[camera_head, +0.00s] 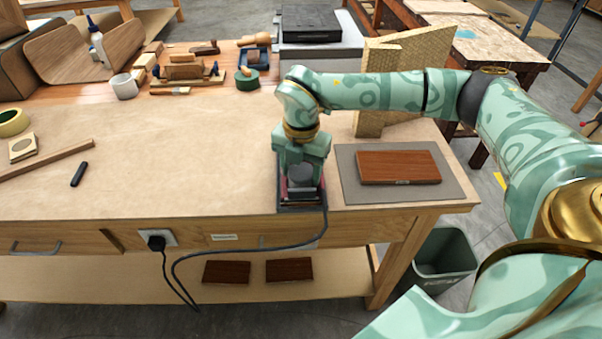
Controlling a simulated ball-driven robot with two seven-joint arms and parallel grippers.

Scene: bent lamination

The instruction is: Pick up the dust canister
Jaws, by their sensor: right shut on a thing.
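My right gripper (301,168) reaches down at the front edge of the workbench, just left of the grey mat. It is shut on a small grey rounded part (300,175), which looks like the dust canister, though the fingers hide much of it. This part is at a dark corded tool (301,205), likely a sander, that sits at the bench edge. I cannot tell whether the canister is still attached to the tool or apart from it. My left gripper is not in view.
A black cord (262,249) runs from the tool to a wall-type socket (157,238) on the bench front. A brown board (398,167) lies on the grey mat (352,188). A grey bin (445,255) stands below. The bench middle (190,150) is clear.

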